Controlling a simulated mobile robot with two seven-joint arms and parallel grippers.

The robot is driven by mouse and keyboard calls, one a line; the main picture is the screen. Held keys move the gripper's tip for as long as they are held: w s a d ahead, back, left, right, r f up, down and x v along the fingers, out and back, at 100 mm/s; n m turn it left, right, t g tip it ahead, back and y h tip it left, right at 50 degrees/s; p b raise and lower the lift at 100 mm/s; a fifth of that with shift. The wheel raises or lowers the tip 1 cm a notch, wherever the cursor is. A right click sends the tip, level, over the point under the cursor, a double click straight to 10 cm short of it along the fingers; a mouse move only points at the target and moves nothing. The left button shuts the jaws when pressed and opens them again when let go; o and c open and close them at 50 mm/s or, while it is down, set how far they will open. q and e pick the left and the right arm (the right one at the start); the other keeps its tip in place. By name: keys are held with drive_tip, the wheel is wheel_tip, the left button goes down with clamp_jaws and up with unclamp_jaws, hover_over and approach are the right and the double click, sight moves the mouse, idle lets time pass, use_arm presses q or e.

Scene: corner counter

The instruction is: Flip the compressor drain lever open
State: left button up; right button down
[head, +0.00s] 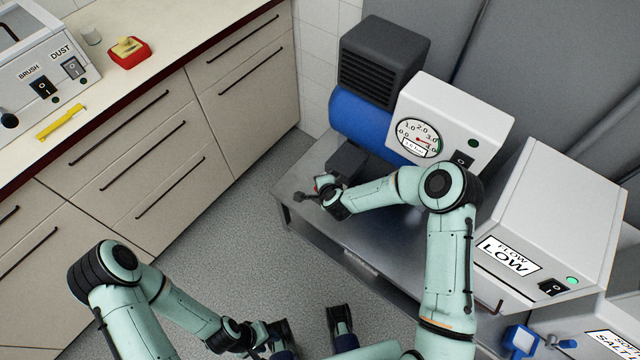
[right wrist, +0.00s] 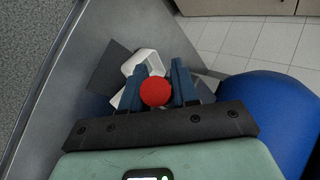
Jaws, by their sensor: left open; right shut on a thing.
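The compressor has a blue tank (head: 362,124) under a dark motor housing (head: 383,60) and a white gauge panel (head: 456,128). In the right wrist view the red round knob of the drain lever (right wrist: 156,92) sits between the two blue fingers of my right gripper (right wrist: 158,88), which is shut on it. In the head view my right gripper (head: 320,190) is at the compressor's near-left side and hides most of the lever. My left gripper (head: 284,342) is open and empty, low over the floor, apart from the compressor.
The compressor stands on a grey metal bench (head: 345,228). A white flow box (head: 552,225) reading LOW stands to its right. A counter with drawers (head: 150,130) runs along the left, carrying a switch box (head: 45,75). The grey floor (head: 235,250) between is clear.

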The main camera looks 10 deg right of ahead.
drive_tip(key=shift+a+r, duration=0.1)
drive_tip(key=c, duration=0.9)
unclamp_jaws()
drive_tip(key=shift+c, duration=0.2)
use_arm(q)
drive_tip(key=shift+r, duration=0.2)
use_arm(e)
drive_tip(key=v, duration=1.3)
drive_tip(key=shift+r, duration=0.2)
drive_tip(key=shift+s, duration=0.1)
use_arm(q)
wheel_tip(320, 180, up, 7)
drive_tip(key=w+p, duration=0.2)
drive_tip(key=p, duration=0.4)
drive_tip(key=shift+w+p, duration=0.35)
drive_tip(key=shift+p, duration=0.05)
use_arm(e)
drive_tip(key=s+f+n+g+y, duration=0.1)
drive_tip(key=s+f+n+g, duration=0.2)
drive_tip(key=s, duration=0.6)
drive_tip(key=s+a+f+n+g+y, duration=0.1)
drive_tip(key=s+f+n+g, duration=0.2)
drive_tip(key=s, duration=0.6)
drive_tip(key=s+f+n+g, duration=0.4)
drive_tip(key=s+f+n, duration=0.3)
drive_tip(key=s, duration=0.2)
drive_tip(key=shift+s+a+n+y, duration=0.2)
drive_tip(key=shift+n+y, duration=0.1)
drive_tip(key=shift+y, duration=0.1)
